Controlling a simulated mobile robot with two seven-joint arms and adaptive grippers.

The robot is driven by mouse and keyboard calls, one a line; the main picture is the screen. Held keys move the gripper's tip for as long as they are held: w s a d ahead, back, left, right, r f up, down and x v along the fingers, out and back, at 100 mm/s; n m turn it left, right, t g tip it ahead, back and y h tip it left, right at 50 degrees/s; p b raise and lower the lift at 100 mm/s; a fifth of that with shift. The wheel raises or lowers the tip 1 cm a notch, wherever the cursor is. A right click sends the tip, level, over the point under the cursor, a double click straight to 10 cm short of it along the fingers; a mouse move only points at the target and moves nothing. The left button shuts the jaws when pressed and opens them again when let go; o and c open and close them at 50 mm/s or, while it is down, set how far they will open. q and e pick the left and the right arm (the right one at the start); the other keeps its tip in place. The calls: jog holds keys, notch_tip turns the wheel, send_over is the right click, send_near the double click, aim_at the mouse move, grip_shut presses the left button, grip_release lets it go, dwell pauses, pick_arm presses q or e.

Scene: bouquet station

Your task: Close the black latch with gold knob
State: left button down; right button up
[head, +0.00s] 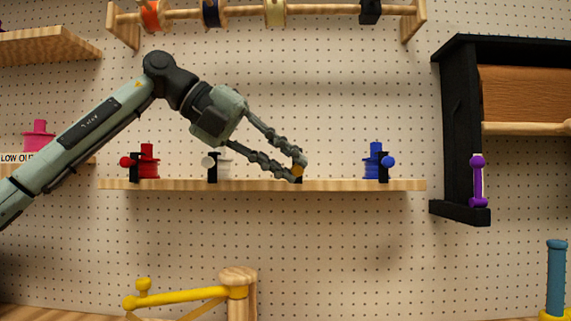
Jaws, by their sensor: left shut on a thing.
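My left gripper (298,170) reaches in from the upper left, and its fingertips are shut on the gold knob (297,172). The knob shows as a small gold spot between the fingertips, just above the wooden shelf (330,185). The black latch that goes with it is mostly hidden by the fingers, so I cannot tell its position. My right gripper is not in view.
A rail with spools (275,12) is above. A black-framed cabinet (458,130) stands at right. The pegboard below the shelf is clear in the middle.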

pick_arm(q)
jog(key=shift+w+r+n+g, duration=0.35)
jog(key=shift+n+g, duration=0.2)
jog(key=shift+g, duration=0.25)
jog(key=shift+w+r+n+g, duration=0.25)
jog(key=shift+w+n+g, duration=0.25)
jog(key=shift+g, duration=0.3)
jog(key=c, duration=1.4)
grip_release()
jog(key=shift+c, duration=0.2)
jog(key=v, duration=0.7)
jog(key=shift+a+r, duration=0.2)
jog(key=shift+r, duration=0.05)
jog(key=shift+w, duration=0.1)
